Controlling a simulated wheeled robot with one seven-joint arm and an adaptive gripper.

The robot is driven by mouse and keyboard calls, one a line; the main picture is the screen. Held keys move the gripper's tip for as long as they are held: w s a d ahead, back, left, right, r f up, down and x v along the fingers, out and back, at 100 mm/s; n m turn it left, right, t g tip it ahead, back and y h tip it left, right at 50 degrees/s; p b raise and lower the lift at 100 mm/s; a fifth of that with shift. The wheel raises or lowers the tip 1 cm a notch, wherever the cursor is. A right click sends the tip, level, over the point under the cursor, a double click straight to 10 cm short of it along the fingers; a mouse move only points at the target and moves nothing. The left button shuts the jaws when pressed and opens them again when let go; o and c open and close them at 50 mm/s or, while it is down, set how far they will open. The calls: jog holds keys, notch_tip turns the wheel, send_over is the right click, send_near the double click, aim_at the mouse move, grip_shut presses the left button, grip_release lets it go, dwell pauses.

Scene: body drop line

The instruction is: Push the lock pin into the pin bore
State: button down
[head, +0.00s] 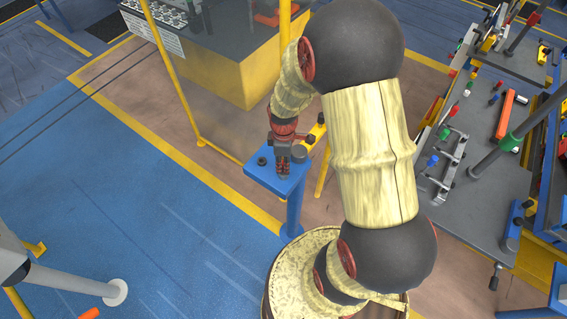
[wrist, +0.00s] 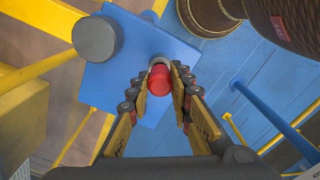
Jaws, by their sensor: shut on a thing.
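My gripper (head: 283,168) points down over the blue plate (head: 258,172) on top of a blue post. In the wrist view its two fingers (wrist: 160,84) are closed on a red lock pin (wrist: 158,82), one on each side. A pale grey rounded edge (wrist: 160,61) shows at the pin's far end; I cannot tell whether it is part of the pin or a collar around it. The pin bore cannot be made out for certain, and how deep the pin sits is hidden. In the head view the fingers mostly hide the pin.
A dark grey cylinder (wrist: 97,38) stands on the plate beside the gripper. A small dark round piece (head: 262,161) sits near the plate's left edge. A yellow railing post (head: 172,75) and clear panel stand behind. A workbench with tools (head: 480,150) is at right.

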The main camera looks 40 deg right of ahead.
aim_at(283, 163)
jog(key=shift+f+b, duration=0.5)
jog(key=shift+f, duration=0.25)
jog(key=c, duration=1.5)
grip_release()
jog(key=shift+c, duration=0.2)
notch_tip(283, 163, up, 12)
